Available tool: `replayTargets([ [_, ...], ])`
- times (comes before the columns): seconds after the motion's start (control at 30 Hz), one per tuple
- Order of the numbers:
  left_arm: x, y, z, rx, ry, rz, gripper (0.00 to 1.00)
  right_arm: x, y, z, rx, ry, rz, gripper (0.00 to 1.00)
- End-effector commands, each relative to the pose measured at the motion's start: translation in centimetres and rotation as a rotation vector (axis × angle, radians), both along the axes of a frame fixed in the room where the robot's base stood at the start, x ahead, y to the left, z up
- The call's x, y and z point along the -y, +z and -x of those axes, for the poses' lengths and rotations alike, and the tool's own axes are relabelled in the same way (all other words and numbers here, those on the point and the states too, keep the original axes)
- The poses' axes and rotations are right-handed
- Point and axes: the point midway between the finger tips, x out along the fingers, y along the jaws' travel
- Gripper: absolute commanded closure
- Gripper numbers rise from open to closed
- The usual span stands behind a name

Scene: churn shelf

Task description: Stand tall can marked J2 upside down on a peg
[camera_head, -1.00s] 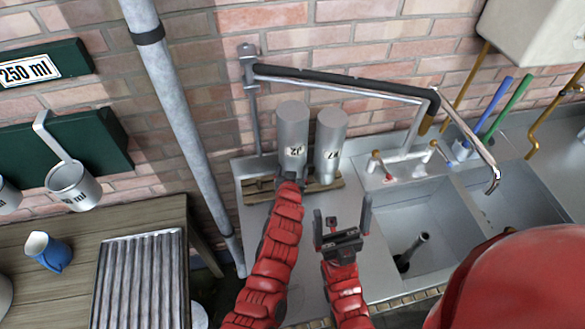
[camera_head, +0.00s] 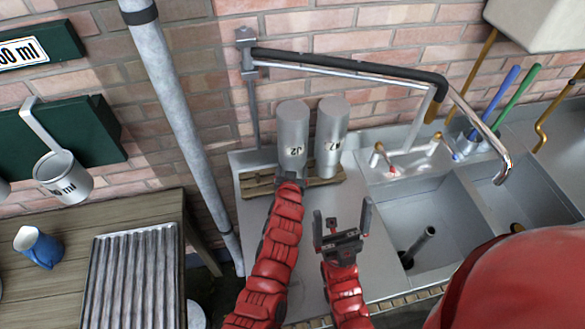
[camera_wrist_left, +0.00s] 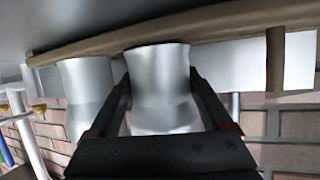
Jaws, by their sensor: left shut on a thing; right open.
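The tall grey metal can marked J2 (camera_head: 292,128) is upright in line, flat end up, at the wooden rack against the brick wall. My left gripper (camera_head: 289,180) is shut on its lower part. In the left wrist view, the fingers (camera_wrist_left: 165,110) flank the can (camera_wrist_left: 160,75), whose flared end is against or very close to the wooden board (camera_wrist_left: 215,25). The peg under it is hidden. A similar can (camera_head: 331,130) stands just to its right, its mark hard to read. My right gripper (camera_head: 342,222) is open and empty above the drainer.
The wooden rack (camera_head: 258,187) lies on the metal drainer. The sink basin (camera_head: 440,215), taps and a swing pipe (camera_head: 350,75) are to the right. Bare drainer lies in front of the rack.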

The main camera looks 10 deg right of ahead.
Motion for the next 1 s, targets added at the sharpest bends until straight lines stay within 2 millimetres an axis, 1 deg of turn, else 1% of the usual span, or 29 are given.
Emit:
replayTargets([
  [0.33,0.0,-0.4,0.0,0.003,0.000,0.001,0.94,0.0,-0.6,0.0,0.000,0.000,0.000,0.00],
  [0.37,0.0,-0.3,0.0,0.003,0.000,0.001,0.12,0.0,-0.5,0.0,0.000,0.000,0.000,0.00],
  [0.4,0.0,-0.3,0.0,0.002,0.000,0.001,0.04,0.0,-0.5,0.0,0.000,0.000,0.000,0.00],
  [0.43,0.0,-0.3,0.0,0.002,0.000,0.001,0.00,0.0,-0.5,0.0,0.000,0.000,0.000,0.00],
  [0.67,0.0,-0.3,0.0,0.000,0.000,0.000,0.00,0.0,-0.4,0.0,0.000,0.000,0.000,0.00],
  [0.77,-0.1,0.0,0.5,-0.001,-0.001,0.000,0.00,0.0,0.1,0.0,0.000,0.000,0.000,0.00],
  [0.87,-0.4,0.8,1.5,0.000,0.000,0.002,0.00,0.0,1.2,0.0,0.000,0.000,0.000,0.00],
  [1.0,-1.2,2.0,4.2,-0.003,-0.001,0.003,0.00,0.0,3.3,0.0,0.000,0.000,0.000,0.00],
])
